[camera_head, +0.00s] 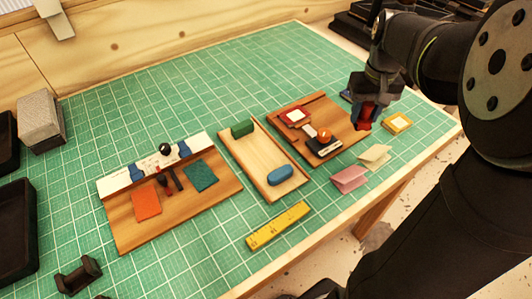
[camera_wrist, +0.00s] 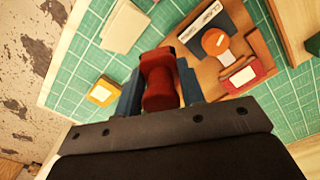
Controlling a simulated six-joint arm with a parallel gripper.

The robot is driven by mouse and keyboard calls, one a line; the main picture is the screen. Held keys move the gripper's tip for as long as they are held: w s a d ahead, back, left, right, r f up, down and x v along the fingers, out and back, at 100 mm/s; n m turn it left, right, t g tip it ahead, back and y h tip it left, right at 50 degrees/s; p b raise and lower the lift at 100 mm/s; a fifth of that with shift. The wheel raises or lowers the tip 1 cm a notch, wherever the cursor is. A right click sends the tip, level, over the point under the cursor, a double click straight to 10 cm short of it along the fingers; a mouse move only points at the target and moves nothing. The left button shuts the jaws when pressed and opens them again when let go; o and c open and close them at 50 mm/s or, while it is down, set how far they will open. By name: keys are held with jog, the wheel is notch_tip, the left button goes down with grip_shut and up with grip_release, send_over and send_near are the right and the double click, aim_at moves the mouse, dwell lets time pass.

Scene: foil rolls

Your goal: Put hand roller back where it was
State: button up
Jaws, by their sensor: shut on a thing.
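My gripper (camera_head: 366,112) is at the right edge of the right wooden board (camera_head: 350,120). It is shut on a red piece with a rounded, barrel-like body, which I take to be the hand roller (camera_wrist: 158,85). In the wrist view the roller sits between the two blue fingers of my gripper (camera_wrist: 160,92). In the head view the roller (camera_head: 364,124) shows as a small red patch, partly hidden by the fingers. I cannot tell whether it touches the board or the mat.
The right board bears a red-framed white pad (camera_head: 295,116) and an orange round knob (camera_head: 324,135) on a dark base. A yellow pad (camera_head: 397,123) and folded papers (camera_head: 349,179) lie nearby. A pale tray (camera_head: 258,160) stands left. The green mat (camera_head: 210,100) is clear at the back.

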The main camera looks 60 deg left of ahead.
jog(key=s+a+r+n, duration=0.2)
jog(key=s+n, duration=0.1)
jog(key=s, duration=0.4)
jog(key=s+a+r+n, duration=0.1)
jog(key=s+a+n, duration=0.15)
jog(key=s, duration=0.45)
jog(key=shift+n, duration=0.45)
jog(key=s+a+f, duration=0.4)
jog(key=s+a, duration=0.1)
jog(key=s+a+f, duration=0.2)
jog(key=s, duration=0.1)
jog(key=shift+s+a+f, duration=0.1)
jog(key=shift+a+f, duration=0.05)
jog(key=shift+f, duration=0.2)
jog(key=shift+s+a+f, duration=0.1)
jog(key=shift+f, duration=2)
jog(key=shift+f, duration=0.15)
jog(key=o, duration=1)
jog(key=shift+c, duration=0.2)
notch_tip(320, 180, up, 12)
jog(key=shift+r, duration=0.2)
